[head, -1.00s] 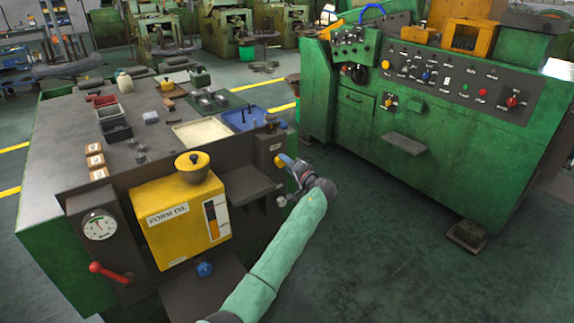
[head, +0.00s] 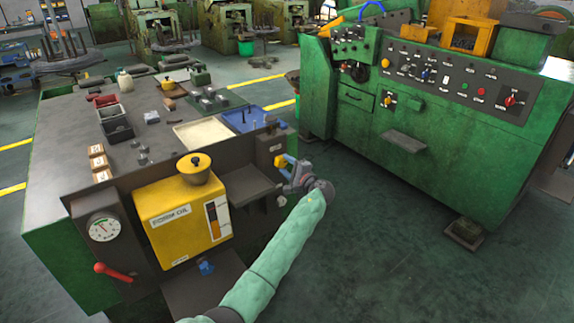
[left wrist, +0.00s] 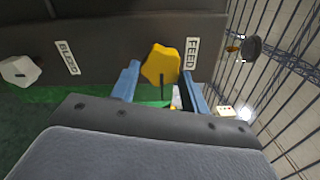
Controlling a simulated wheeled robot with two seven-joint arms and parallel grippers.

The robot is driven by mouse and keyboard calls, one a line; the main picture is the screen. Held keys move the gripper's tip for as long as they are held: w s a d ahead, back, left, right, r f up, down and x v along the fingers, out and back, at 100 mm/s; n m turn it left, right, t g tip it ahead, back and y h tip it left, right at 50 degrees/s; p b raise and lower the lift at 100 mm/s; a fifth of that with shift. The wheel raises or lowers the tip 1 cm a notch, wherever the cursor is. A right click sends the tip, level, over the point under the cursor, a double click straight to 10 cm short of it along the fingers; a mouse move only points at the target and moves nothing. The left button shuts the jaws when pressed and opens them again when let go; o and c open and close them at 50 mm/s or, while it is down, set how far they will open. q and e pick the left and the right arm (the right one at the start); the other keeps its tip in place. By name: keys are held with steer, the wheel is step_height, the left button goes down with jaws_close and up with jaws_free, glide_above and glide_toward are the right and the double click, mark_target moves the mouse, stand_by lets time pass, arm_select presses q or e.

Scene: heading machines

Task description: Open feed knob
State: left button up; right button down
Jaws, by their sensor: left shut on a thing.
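The yellow feed knob (left wrist: 160,66) shows in the left wrist view beside a white FEED label (left wrist: 191,53). My left gripper (left wrist: 162,84) has its blue fingers on either side of the knob and is shut on it. In the head view the knob (head: 281,161) is a small yellow spot on the right end of the dark front panel, with my left gripper (head: 288,165) at it. The gripper partly hides the knob there. My right gripper is in neither view.
A white knob (left wrist: 19,71) beside a BLEED label (left wrist: 68,58) is on the same panel. A yellow FORM OIL box (head: 182,222), a gauge (head: 103,227) and a red lever (head: 114,271) are to the left. A green control cabinet (head: 425,130) stands right, with open floor between.

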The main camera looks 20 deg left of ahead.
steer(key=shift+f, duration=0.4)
arm_select(q)
steer(key=o, duration=1)
steer(key=shift+d, duration=0.15)
steer(key=shift+s+d+f, duration=0.1)
steer(key=shift+s+d, duration=0.1)
steer(key=b+v, duration=0.2)
steer(key=v, duration=0.5)
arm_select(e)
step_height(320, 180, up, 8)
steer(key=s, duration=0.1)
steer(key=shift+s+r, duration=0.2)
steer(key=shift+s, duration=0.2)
